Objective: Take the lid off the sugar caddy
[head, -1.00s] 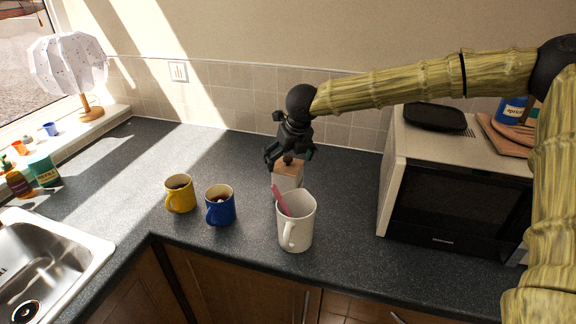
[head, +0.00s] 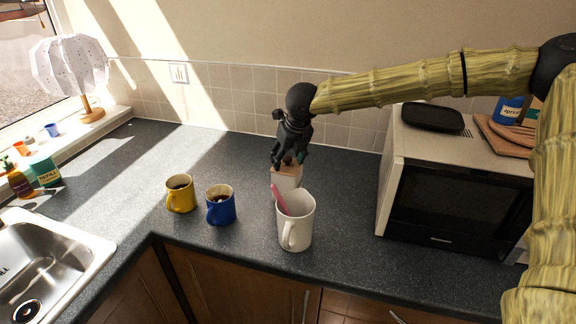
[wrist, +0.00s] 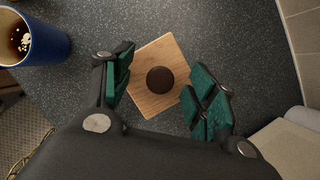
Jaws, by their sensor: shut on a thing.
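The sugar caddy (head: 287,182) is a white box standing on the counter behind the white mug, which hides part of its lower front. Its square wooden lid (head: 286,170) lies on top of it. In the wrist view the lid (wrist: 147,102) has a dark round knob (wrist: 160,80) at its centre. My gripper (head: 288,161) points down over the caddy and is shut on the lid. In the wrist view its green finger pads lie on opposite sides of the lid. No gap between lid and caddy can be made out.
A white mug (head: 296,228) with a pink stick stands close in front of the caddy. Blue (head: 221,208) and yellow (head: 180,196) mugs stand to the left. A microwave (head: 453,190) is on the right. The counter behind the mugs is clear.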

